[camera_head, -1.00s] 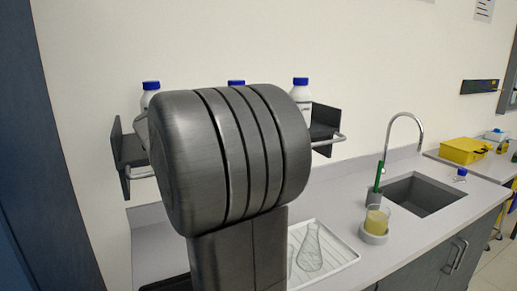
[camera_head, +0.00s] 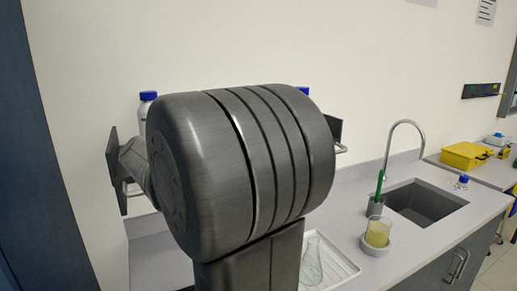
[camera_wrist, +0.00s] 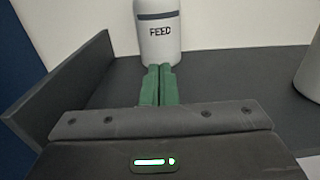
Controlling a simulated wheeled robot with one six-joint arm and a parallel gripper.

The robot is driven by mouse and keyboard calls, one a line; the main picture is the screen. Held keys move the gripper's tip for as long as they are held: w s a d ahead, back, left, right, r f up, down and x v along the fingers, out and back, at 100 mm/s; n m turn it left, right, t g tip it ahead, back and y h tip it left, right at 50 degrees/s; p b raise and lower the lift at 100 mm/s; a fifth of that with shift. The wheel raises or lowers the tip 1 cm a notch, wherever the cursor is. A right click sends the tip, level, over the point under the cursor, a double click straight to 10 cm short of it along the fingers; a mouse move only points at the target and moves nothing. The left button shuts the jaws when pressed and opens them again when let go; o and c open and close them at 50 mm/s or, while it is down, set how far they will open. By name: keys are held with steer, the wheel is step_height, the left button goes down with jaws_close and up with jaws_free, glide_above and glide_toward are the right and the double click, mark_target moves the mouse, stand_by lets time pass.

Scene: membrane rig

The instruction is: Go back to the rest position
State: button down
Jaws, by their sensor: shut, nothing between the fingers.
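My gripper (camera_wrist: 158,86) shows in the wrist view with its two green fingers together and nothing between them. Its fingertips point toward a white bottle labelled FEED (camera_wrist: 158,35), which stands on a dark shelf (camera_wrist: 235,75). I cannot tell whether the fingertips touch the bottle. In the head view my own arm fills the middle and hides the gripper and most of the shelf. A blue-capped bottle (camera_head: 147,103) shows at the shelf's left end, and another blue cap (camera_head: 302,90) peeks over the arm.
A second bottle (camera_wrist: 309,72) is partly in the wrist view at right. A dark side panel (camera_wrist: 70,75) rises at left. On the counter are a white rack (camera_head: 338,268) with glassware, a beaker of yellow liquid (camera_head: 378,232), a sink (camera_head: 425,202) and a yellow box (camera_head: 466,155).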

steer(key=v, duration=1.5)
steer(key=shift+p, duration=0.4)
steer(key=shift+s+d, duration=0.1)
steer(key=shift+s, duration=0.05)
